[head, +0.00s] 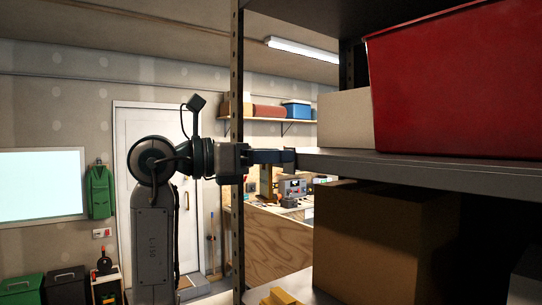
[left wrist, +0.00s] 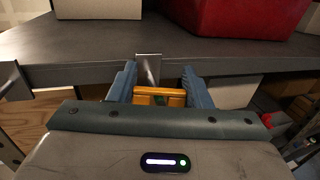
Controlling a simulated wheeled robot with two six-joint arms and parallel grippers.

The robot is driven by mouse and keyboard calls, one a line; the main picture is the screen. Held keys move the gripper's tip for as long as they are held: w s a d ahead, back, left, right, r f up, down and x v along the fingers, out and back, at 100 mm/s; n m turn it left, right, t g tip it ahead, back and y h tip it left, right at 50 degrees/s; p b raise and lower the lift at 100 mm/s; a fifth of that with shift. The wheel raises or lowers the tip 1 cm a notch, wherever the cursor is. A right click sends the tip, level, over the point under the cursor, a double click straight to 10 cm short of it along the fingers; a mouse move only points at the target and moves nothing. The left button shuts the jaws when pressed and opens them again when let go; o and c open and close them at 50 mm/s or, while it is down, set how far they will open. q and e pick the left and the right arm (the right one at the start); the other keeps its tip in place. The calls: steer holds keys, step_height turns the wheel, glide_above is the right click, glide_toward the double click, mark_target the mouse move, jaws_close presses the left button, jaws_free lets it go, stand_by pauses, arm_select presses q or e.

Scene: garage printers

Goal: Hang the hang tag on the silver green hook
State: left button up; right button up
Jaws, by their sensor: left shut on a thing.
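My left gripper (head: 290,157) is at the front edge of the metal shelf, with its arm coming in from the left. In the left wrist view the blue fingers (left wrist: 160,88) are shut on an orange piece, which I take for the hang tag (left wrist: 160,92). A silver plate (left wrist: 148,68) stands at the shelf edge just beyond the tag, probably part of the silver green hook. A small green patch shows below the tag's upper bar. I cannot tell whether tag and hook touch. My right gripper is not in view.
The grey shelf (head: 430,172) carries a red bin (head: 455,75) and a pale box (head: 345,118). A cardboard box (head: 375,240) stands on the level below. Open room lies to the left, towards a white door (head: 140,118).

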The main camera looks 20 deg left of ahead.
arm_select(q)
steer(key=o, duration=1)
steer(key=shift+c, duration=0.2)
steer(key=shift+o, duration=0.4)
steer(key=shift+s+a+b, duration=0.15)
steer(key=shift+a+b, duration=0.1)
steer(key=shift+b, duration=0.05)
steer(key=b+v, duration=0.5)
steer(key=v, duration=0.5)
steer(key=shift+b, duration=0.35)
steer(key=shift+s+a, duration=0.1)
